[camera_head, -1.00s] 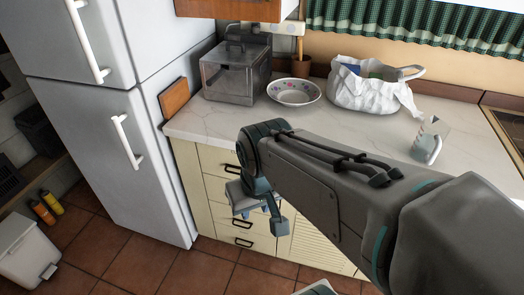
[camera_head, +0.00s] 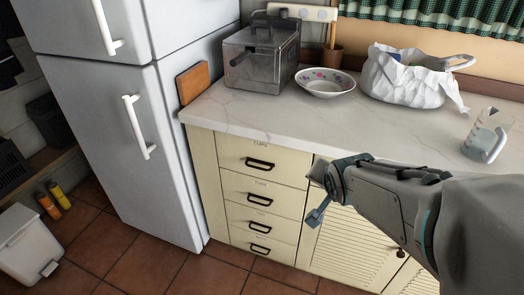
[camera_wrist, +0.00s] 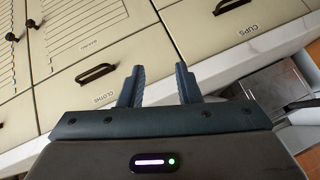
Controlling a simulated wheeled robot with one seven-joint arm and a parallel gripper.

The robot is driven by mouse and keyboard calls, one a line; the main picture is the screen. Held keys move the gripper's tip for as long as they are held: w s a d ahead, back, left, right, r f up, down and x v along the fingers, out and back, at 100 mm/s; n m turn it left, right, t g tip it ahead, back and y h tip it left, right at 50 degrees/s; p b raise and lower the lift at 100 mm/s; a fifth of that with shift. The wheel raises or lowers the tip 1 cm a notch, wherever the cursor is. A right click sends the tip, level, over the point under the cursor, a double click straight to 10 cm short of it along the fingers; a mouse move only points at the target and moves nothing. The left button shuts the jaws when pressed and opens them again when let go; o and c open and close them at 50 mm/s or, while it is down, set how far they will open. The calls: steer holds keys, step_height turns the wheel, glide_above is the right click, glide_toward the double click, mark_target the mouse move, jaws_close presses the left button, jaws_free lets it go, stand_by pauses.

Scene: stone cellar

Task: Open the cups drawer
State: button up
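The cups drawer (camera_head: 292,169) is the top one in a cream drawer column under the counter. It is shut, with a dark bar handle (camera_head: 260,163) and a label above it. In the wrist view, which is turned about upside down, its CUPS label (camera_wrist: 248,30) and part of its handle (camera_wrist: 231,5) show at upper right. My gripper (camera_head: 317,214) is right of the drawer column in the head view. In the wrist view its two fingers (camera_wrist: 158,82) are apart with nothing between them. They touch no handle that I can see.
A drawer labelled CLOTHS (camera_wrist: 60,100) is beside the cups drawer. More drawers (camera_head: 290,199) are below, and a louvred door (camera_head: 345,245) is to the right. A fridge (camera_head: 170,150) stands left. The counter (camera_head: 240,108) holds a metal appliance (camera_head: 262,60), bowl (camera_head: 325,84), bag (camera_head: 405,80) and jug (camera_head: 485,135).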

steer(key=w+a+f+m+t+y+b, duration=0.3)
steer(key=w+a+f+m+y+b, duration=0.15)
steer(key=f+b, duration=0.3)
steer(key=w+a+f+m+t+y+b, duration=0.35)
steer(key=a+f+b, duration=0.3)
steer(key=b, duration=0.25)
steer(key=d+b+x, duration=0.1)
steer(key=b+x, duration=0.3)
steer(key=x, duration=1)
steer(key=shift+w+f, duration=0.3)
steer(key=shift+f, duration=0.1)
steer(key=shift+a, duration=0.1)
jaws_close()
